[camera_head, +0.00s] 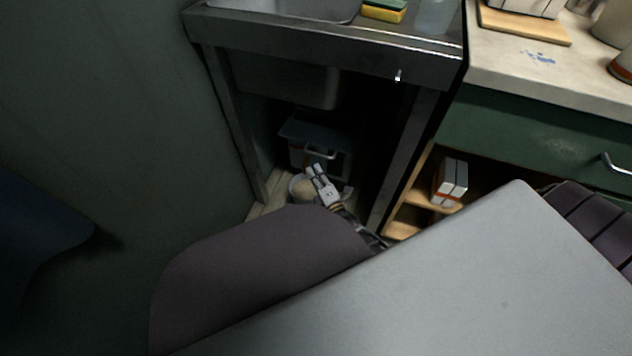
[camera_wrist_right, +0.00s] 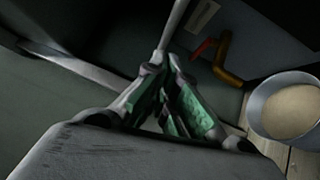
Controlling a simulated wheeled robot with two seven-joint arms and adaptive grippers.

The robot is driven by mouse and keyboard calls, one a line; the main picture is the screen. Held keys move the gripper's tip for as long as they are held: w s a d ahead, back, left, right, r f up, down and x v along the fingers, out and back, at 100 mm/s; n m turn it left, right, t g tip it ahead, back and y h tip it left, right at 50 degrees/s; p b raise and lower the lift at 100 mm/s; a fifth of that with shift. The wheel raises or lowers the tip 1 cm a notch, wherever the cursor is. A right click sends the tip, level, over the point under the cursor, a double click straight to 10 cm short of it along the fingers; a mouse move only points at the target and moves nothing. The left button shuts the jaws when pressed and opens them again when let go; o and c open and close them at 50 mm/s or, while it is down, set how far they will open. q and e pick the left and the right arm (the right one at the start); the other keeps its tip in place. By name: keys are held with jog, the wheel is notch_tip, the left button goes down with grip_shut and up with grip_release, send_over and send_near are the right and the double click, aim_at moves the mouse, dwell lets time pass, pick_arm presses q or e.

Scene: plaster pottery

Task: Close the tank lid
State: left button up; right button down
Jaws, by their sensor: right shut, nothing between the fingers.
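The tank (camera_head: 299,152) stands in the dark space under the sink. Its blue-grey lid (camera_head: 312,129) is on top, with a pale bar handle (camera_head: 320,155) at the front. I cannot tell how far the lid is open. My right gripper (camera_head: 314,168) is just below and in front of the handle. In the right wrist view, the gripper (camera_wrist_right: 167,65) is shut and empty, with its green pads together. A thin pale rod (camera_wrist_right: 176,22) runs up from behind the fingertips; contact is unclear. My left gripper is not in view.
A bucket with beige contents (camera_wrist_right: 288,108) stands on the floor beside the gripper. An orange pipe (camera_wrist_right: 229,68) is near the tank. Sink legs (camera_head: 233,125) flank the opening. A shelf with white boxes (camera_head: 450,182) is to the right.

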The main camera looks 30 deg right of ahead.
pick_arm(q)
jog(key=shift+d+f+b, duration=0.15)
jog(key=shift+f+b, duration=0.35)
jog(key=shift+b, duration=0.05)
pick_arm(e)
jog(key=shift+w+d+r, duration=0.25)
jog(key=shift+w+d, duration=0.65)
jog(key=shift+d, duration=0.05)
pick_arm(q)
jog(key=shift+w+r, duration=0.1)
